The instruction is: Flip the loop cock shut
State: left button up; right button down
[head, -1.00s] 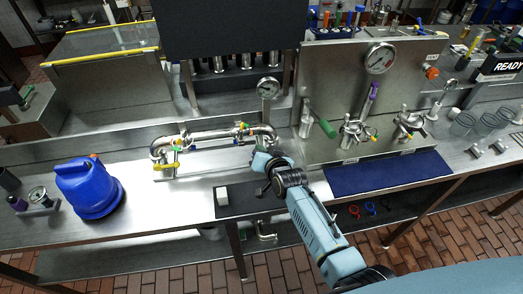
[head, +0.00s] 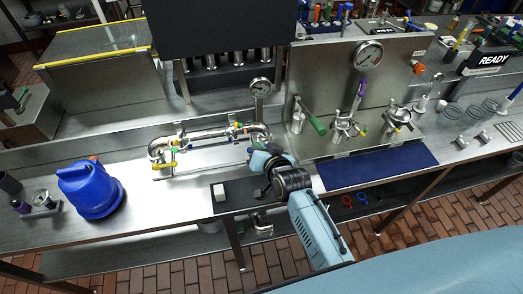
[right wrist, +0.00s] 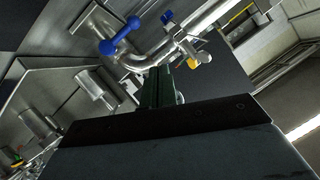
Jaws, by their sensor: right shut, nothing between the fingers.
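The steel pipe loop (head: 207,134) lies on the bench, with small yellow, green and blue fittings on it. A yellow handle (head: 164,165) shows at its left end. I cannot tell for certain which fitting is the loop cock. My right gripper (head: 257,158) is beside the loop's right end; its fingertips are hard to make out there. In the right wrist view the shut, empty fingers (right wrist: 160,88) point at the pipe (right wrist: 148,58). A blue lever (right wrist: 121,37) is just left of them, and a yellow handle (right wrist: 194,62) is to the right. My left gripper is out of view.
A blue jug (head: 88,190) stands on the bench to the left. A dark mat (head: 240,194) with a white block lies in front of the loop. A gauge (head: 260,88) rises behind it. A steel valve panel (head: 330,85) with a green-handled lever (head: 318,125) stands to the right.

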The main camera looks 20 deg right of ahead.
jog(key=v, duration=0.3)
jog(key=shift+s+a+r, duration=0.2)
jog(key=shift+a, duration=0.15)
jog(key=s+d+n+g+h, duration=0.1)
jog(key=s+d+n+g, duration=0.3)
jog(key=s, duration=0.9)
jog(key=s+d+n+g+h, duration=0.15)
jog(key=s+d+g, duration=0.35)
jog(key=s, duration=0.9)
notch_tip(320, 180, down, 32)
jog(key=s+g+b, duration=0.2)
jog(key=b, duration=0.6)
jog(key=s+d+f+b, duration=0.1)
jog(key=s+f+b, duration=0.2)
jog(key=s+f, duration=0.5)
jog(key=s+d+f+n+g+b, duration=0.1)
jog(key=s+f+b, duration=0.3)
jog(key=s+f, duration=0.4)
notch_tip(320, 180, down, 5)
jog(key=shift+d+f, duration=0.15)
jog(key=shift+f, duration=0.05)
